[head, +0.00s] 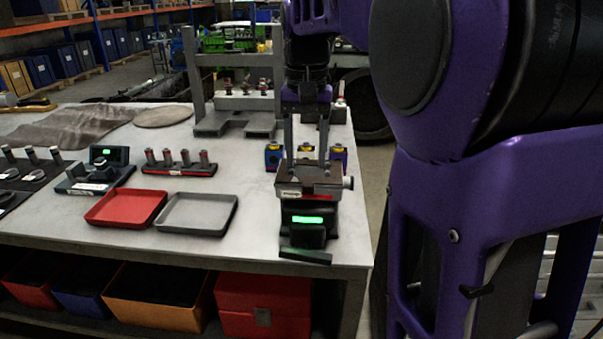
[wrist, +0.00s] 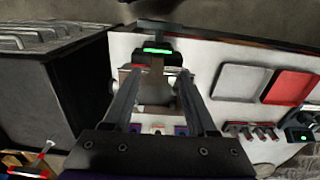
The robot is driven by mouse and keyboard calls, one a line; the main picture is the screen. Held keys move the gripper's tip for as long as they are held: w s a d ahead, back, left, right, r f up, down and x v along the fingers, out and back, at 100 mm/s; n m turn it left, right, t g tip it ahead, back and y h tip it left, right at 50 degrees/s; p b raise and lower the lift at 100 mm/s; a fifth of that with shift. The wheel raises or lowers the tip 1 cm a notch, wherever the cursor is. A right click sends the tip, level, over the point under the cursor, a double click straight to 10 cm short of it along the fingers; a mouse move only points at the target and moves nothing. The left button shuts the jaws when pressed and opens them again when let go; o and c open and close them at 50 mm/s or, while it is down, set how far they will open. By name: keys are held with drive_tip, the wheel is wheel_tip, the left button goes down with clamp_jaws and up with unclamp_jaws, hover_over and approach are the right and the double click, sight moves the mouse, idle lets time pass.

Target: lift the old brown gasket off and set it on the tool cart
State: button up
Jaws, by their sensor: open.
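The brown gasket (head: 309,181) appears as a flat brown piece on top of a small dark fixture with a green lit display (head: 307,219), near the bench's front right corner. My gripper (head: 307,167) points down over it, open, with one finger on each side. In the wrist view, a brown strip (wrist: 157,75) shows between the fingers of my gripper (wrist: 158,72); whether they touch it is unclear. A dark box-shaped unit with a ribbed grey top (wrist: 40,35) stands beside the bench in the wrist view; it may be the tool cart.
On the bench (head: 255,246) are a red tray (head: 126,207), a grey tray (head: 198,213), a rack of several pegs (head: 179,163) and a second green-display device (head: 95,175). A grey press-like frame (head: 193,80) stands behind. Blue-and-yellow parts (head: 273,155) sit close behind the fixture.

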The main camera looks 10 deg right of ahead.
sight(308, 183)
drive_tip(key=f, duration=0.3)
drive_tip(key=f+b, duration=0.1)
drive_tip(key=f, duration=0.1)
drive_tip(key=shift+w+d+f, duration=0.1)
drive_tip(key=shift+d+f, duration=0.05)
drive_tip(key=shift+d, duration=0.1)
clamp_jaws()
idle(1.2)
